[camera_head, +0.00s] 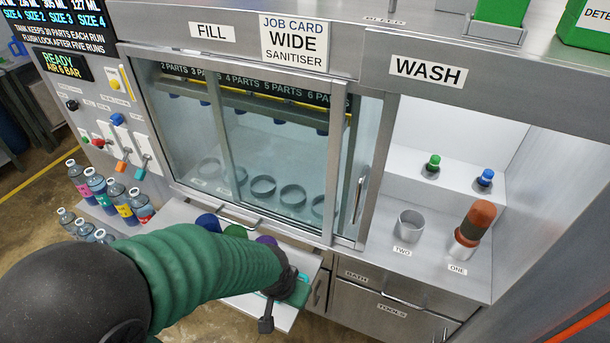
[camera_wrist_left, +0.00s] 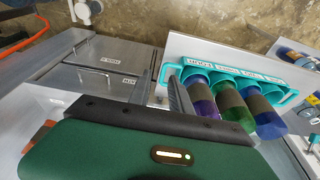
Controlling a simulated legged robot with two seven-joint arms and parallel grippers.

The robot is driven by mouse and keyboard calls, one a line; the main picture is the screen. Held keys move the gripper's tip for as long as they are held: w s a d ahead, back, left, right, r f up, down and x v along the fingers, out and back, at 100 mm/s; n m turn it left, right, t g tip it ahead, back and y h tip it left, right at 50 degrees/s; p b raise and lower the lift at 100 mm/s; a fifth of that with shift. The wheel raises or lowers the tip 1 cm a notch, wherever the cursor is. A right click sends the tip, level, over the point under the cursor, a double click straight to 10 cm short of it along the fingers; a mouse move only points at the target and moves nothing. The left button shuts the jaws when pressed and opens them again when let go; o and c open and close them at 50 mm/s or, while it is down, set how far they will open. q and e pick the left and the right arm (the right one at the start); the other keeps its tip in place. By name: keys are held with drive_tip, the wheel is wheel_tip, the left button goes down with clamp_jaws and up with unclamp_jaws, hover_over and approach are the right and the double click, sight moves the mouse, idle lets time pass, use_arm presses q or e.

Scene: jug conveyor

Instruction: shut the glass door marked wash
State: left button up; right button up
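The WASH bay, under its label (camera_head: 428,72), stands open at its front. A narrow framed glass door (camera_head: 369,150) with an upright handle (camera_head: 358,200) stands at the bay's left edge, overlapping the fill side's glass. My left gripper (camera_head: 284,288) is low in front of the cabinet, over the pull-out shelf, well below and left of that handle. In the left wrist view a grey finger (camera_wrist_left: 181,104) is beside the end handle of a teal rack (camera_wrist_left: 235,78). Whether it grips the rack is unclear. My right gripper is in neither view.
Inside WASH stand a grey cup (camera_head: 411,224), a brown-topped cylinder (camera_head: 477,222), and green (camera_head: 433,163) and blue (camera_head: 485,178) knobs. Purple (camera_wrist_left: 201,98), green (camera_wrist_left: 229,103) and blue (camera_wrist_left: 262,110) jugs sit in the rack. Several bottles (camera_head: 124,202) stand left. Drawers (camera_head: 390,310) lie below WASH.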

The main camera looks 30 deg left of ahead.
use_arm(q)
drive_tip(key=w+t, duration=0.1)
drive_tip(key=w+a+f+n, duration=0.1)
drive_tip(key=w, duration=0.1)
drive_tip(key=w+a+f+n+t, duration=0.1)
drive_tip(key=w, duration=0.1)
drive_tip(key=shift+w+a+t, duration=0.2)
drive_tip(key=shift+a+t, duration=0.05)
drive_tip(key=shift+t, duration=0.05)
clamp_jaws()
drive_tip(key=w+r+n+t+h+b, duration=0.1)
drive_tip(key=w+n+t+b, duration=0.2)
drive_tip(key=w, duration=0.3)
drive_tip(key=w+d+r+n+t+h+b, duration=0.1)
drive_tip(key=w+r+n+t+b, duration=0.1)
drive_tip(key=w, duration=0.4)
drive_tip(key=w+d+r+n+t+h+b, duration=0.1)
drive_tip(key=w+n+t+b, duration=0.4)
drive_tip(key=w+n+t, duration=0.1)
drive_tip(key=shift+w+r+t+h, duration=0.3)
drive_tip(key=shift+w, duration=0.2)
drive_tip(key=shift+s+d+f, duration=0.1)
drive_tip(key=shift+d+f, duration=0.1)
drive_tip(key=shift+d, duration=0.8)
drive_tip(key=shift+d+f, duration=0.2)
drive_tip(key=shift+d, duration=0.75)
